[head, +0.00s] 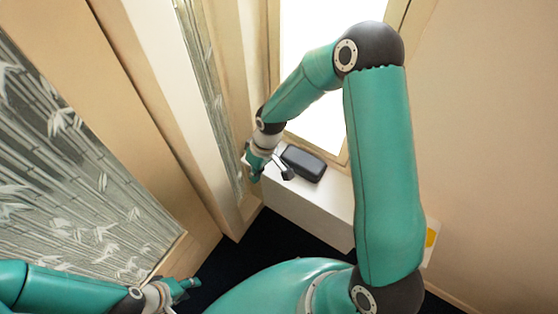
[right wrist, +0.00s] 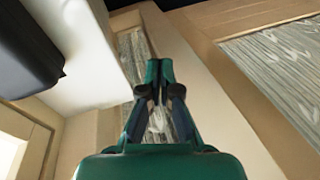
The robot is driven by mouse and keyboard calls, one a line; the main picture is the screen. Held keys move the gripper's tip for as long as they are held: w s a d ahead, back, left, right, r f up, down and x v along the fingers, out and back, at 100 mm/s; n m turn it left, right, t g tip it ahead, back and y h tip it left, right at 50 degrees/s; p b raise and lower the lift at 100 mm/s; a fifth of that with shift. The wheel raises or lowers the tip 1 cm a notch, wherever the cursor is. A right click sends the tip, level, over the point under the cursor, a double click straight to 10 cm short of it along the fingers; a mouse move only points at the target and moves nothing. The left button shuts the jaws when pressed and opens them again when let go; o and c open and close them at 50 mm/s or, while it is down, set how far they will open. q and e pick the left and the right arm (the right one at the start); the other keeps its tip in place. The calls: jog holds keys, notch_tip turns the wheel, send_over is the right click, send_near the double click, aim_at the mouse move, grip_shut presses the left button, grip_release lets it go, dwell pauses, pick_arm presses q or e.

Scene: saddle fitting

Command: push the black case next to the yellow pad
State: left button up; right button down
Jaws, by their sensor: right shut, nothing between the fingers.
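The black case (head: 304,163) lies on the white shelf near its left end, in front of the bright window. In the right wrist view the case (right wrist: 28,45) shows at the upper left. The yellow pad (head: 431,238) is at the shelf's right part, mostly hidden behind my right arm. My right gripper (head: 255,176) is just left of the case at the shelf's left end; whether it touches the case I cannot tell. Its fingers (right wrist: 159,70) are shut and empty. My left gripper (head: 188,286) is low at the left, away from the shelf; its finger opening is unclear.
The white shelf (head: 310,209) runs from the case toward the pad, its middle partly covered by my right arm. A wooden frame and bamboo-patterned panels (head: 75,180) stand close on the left. A plain beige wall (head: 490,130) bounds the right. The floor is dark.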

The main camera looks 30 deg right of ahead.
jog(key=shift+n+h, duration=0.7)
jog(key=shift+h, duration=0.2)
jog(key=w+d+b, duration=0.1)
jog(key=d, duration=0.1)
jog(key=w+d+r+b, duration=0.1)
jog(key=w+d, duration=0.1)
jog(key=w+d+r+b, duration=0.1)
jog(key=d, duration=0.1)
jog(key=shift+w+d+r+b, duration=0.1)
jog(key=shift+w+d+b, duration=0.15)
jog(key=shift+d+b, duration=0.1)
jog(key=d+r+h+b, duration=0.1)
jog(key=d+r+b, duration=0.15)
jog(key=d, duration=0.25)
pick_arm(q)
notch_tip(320, 180, down, 10)
jog(key=shift+r+b, duration=0.25)
jog(key=shift+b, duration=0.15)
pick_arm(e)
jog(key=shift+n, duration=0.3)
jog(key=f, duration=0.8)
jog(key=shift+w+a+f, duration=0.15)
jog(key=shift+w+a, duration=0.15)
jog(key=shift+a, duration=0.05)
